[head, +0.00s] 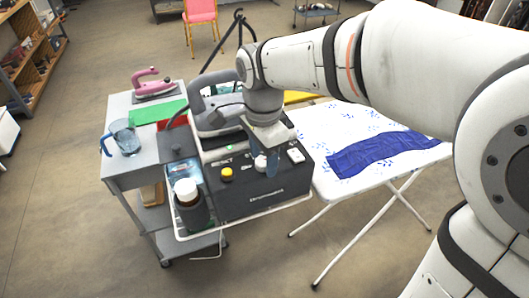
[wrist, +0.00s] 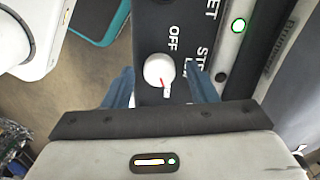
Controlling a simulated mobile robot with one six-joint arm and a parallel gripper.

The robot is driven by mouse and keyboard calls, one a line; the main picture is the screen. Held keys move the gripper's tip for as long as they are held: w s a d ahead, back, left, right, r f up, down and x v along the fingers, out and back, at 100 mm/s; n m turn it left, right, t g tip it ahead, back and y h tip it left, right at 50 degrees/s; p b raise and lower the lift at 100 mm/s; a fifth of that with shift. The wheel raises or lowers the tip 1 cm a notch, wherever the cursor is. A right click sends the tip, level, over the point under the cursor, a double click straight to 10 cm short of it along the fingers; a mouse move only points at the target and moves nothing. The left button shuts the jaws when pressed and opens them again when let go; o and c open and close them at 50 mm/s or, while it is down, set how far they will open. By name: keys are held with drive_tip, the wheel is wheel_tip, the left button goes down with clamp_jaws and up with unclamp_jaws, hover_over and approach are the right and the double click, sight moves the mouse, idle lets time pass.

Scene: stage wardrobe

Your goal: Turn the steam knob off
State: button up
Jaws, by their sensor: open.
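The steam knob (wrist: 158,70) is a round white knob with a red mark on its lower edge, on a dark panel in the wrist view. The word OFF is printed above it, and a partly cut-off label is to its right; the red mark points away from OFF. My gripper (wrist: 160,77) is open, with one blue finger on each side of the knob. I cannot tell if they touch it.
A yellow knob (head: 227,174) and a white switch (head: 296,155) are on the same panel. A grey iron (head: 213,115) rests behind. A dark bottle (head: 190,212) stands in front. A jug (head: 125,139) and pink iron (head: 152,83) are left. An ironing board (head: 330,122) is right.

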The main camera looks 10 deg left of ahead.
drive_tip(key=c, duration=1)
drive_tip(key=shift+o, duration=0.2)
